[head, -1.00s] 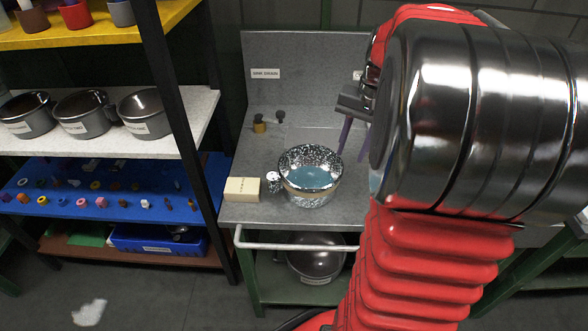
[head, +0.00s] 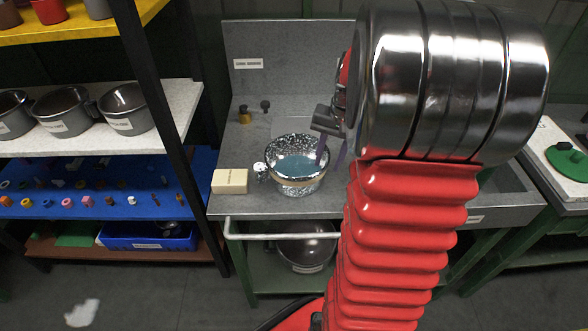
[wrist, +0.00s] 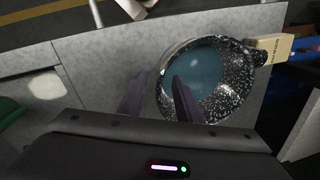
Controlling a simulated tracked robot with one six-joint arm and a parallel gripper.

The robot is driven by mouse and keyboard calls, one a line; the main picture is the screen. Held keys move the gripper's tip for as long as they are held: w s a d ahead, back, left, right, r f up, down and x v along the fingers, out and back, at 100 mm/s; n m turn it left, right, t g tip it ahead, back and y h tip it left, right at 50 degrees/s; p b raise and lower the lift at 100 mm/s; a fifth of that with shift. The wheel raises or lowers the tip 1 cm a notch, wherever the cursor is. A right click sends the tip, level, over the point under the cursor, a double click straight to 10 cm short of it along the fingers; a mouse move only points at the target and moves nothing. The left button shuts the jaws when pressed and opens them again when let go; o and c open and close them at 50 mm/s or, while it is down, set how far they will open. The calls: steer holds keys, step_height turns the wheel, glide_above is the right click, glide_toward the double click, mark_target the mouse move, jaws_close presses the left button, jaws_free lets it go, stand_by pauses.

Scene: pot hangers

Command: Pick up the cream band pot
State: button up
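A black-and-white speckled pot (head: 297,184) stands upright on the grey counter, with a blue inside and a pale shiny band around its outside. Its short handle points left in the head view. The pot also shows in the wrist view (wrist: 236,80), its handle at the upper right. My gripper (wrist: 158,82) is open, with two purple fingers apart. In the wrist view one finger overlaps the pot's inside and the other is outside the rim. In the head view my gripper (head: 330,156) is at the pot's right rim. Contact cannot be told; my arm hides the area to the right.
A cream block (head: 230,182) sits left of the pot, near its handle. A rail (head: 290,236) runs along the counter front. A dark pot (head: 306,250) is on the shelf below. Grey pots (head: 62,112) stand on the left rack. Small knobs (head: 246,115) are behind the pot.

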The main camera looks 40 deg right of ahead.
mark_target(324, 171)
steer(key=shift+f, duration=0.1)
steer(key=shift+w+a+f, duration=0.1)
steer(key=shift+w+f, duration=0.05)
steer(key=shift+f, duration=0.7)
steer(key=shift+w+a+f, duration=0.1)
steer(key=shift+f, duration=0.7)
steer(key=shift+w+a+f, duration=0.1)
steer(key=shift+w+f, duration=0.05)
steer(key=shift+f, duration=0.7)
steer(key=shift+c, duration=0.4)
jaws_close()
steer(key=shift+w+r, duration=0.1)
